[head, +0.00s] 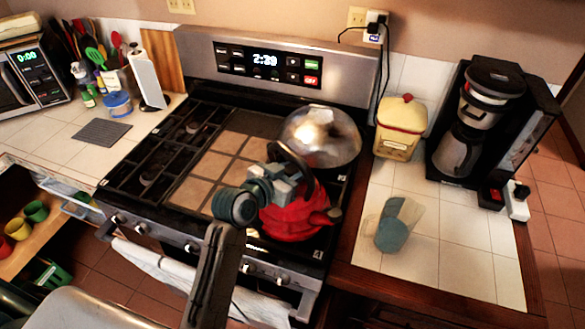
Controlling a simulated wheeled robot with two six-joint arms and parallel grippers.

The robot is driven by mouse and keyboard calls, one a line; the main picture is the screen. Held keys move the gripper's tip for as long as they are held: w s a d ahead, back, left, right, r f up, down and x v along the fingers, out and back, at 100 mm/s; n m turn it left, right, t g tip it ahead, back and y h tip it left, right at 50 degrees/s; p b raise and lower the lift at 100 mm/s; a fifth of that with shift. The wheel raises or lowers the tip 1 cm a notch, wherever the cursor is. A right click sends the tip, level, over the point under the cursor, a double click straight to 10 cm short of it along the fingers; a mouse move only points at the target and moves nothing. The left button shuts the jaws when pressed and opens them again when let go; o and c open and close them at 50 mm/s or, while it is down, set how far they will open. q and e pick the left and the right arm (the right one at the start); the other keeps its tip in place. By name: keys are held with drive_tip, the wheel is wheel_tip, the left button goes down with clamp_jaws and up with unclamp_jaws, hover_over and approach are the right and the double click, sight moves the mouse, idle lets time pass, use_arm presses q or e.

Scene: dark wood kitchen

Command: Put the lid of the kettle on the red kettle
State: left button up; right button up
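The red kettle (292,224) stands on the front right of the stove, its spout toward the right. A black curved handle (284,156) arches above it. My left gripper (291,181) is over the kettle, beside and overlapping the handle in the picture. It hides much of the kettle's top, and its fingers are too unclear to tell whether they are open or shut. I cannot make out the kettle's lid. A shiny silver dome-shaped thing (322,138) sits behind the kettle on the back right of the stove. My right gripper is out of view.
The stove (216,170) has black grates at left. Part of that counter's front is clear. A towel (190,280) hangs from the oven.

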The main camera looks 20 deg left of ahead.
use_arm(q)
drive_tip(key=shift+f, duration=0.15)
drive_tip(key=o, duration=1.1)
drive_tip(key=shift+c, duration=0.2)
drive_tip(key=shift+s+a, duration=0.1)
drive_tip(key=b+v, duration=0.3)
drive_tip(key=v, duration=0.8)
drive_tip(key=shift+s+r, duration=0.3)
drive_tip(key=shift+r, duration=0.05)
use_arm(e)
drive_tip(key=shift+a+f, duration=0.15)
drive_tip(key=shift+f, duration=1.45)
